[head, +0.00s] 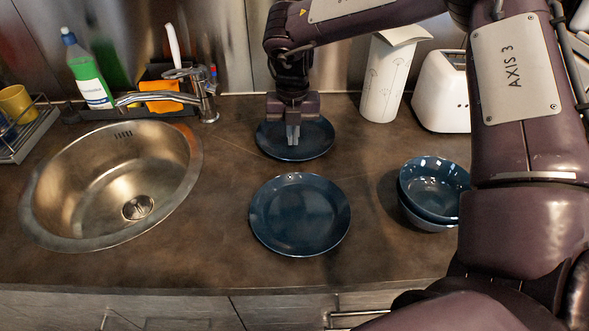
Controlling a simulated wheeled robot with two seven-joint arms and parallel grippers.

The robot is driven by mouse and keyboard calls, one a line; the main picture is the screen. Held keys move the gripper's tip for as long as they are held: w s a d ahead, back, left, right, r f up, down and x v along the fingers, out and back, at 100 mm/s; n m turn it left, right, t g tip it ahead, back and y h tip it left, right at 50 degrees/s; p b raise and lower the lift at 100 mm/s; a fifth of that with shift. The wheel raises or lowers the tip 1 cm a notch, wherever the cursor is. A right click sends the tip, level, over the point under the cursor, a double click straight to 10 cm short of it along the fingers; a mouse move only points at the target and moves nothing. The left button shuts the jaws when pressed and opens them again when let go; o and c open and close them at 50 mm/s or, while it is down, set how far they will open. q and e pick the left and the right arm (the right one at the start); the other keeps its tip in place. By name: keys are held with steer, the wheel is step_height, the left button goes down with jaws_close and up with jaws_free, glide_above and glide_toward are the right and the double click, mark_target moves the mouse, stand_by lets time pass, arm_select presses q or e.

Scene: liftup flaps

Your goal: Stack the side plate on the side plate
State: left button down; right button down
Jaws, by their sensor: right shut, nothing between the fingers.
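Two dark blue side plates lie apart on the brown counter. The near side plate (300,215) is in the middle of the counter, with its whole face in view. The far side plate (318,139) lies behind it, near the back wall, and is partly hidden by my right gripper. My right gripper (293,140) points down over the far plate's left part, with its fingers together and nothing between them. I cannot tell whether the fingertips touch that plate. My left gripper is not in view.
A metal sink (112,185) is at the left, with a faucet (205,95) behind it. Stacked blue bowls (432,190) stand right of the near plate. A paper roll (390,75) and white toaster (440,95) stand at the back right. Counter between sink and plates is clear.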

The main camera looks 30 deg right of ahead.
mark_target(295, 178)
steer(key=s+a+p, duration=0.1)
steer(key=s, duration=0.2)
steer(key=s+a+p, duration=0.1)
steer(key=s+a, duration=0.1)
steer(key=s+a+p, duration=0.1)
steer(key=s+a, duration=0.1)
steer(key=s, duration=0.1)
steer(key=shift+s, duration=0.3)
steer(key=shift+w+f+b, duration=0.15)
steer(key=shift+f+b, duration=0.6)
steer(key=shift+f, duration=0.1)
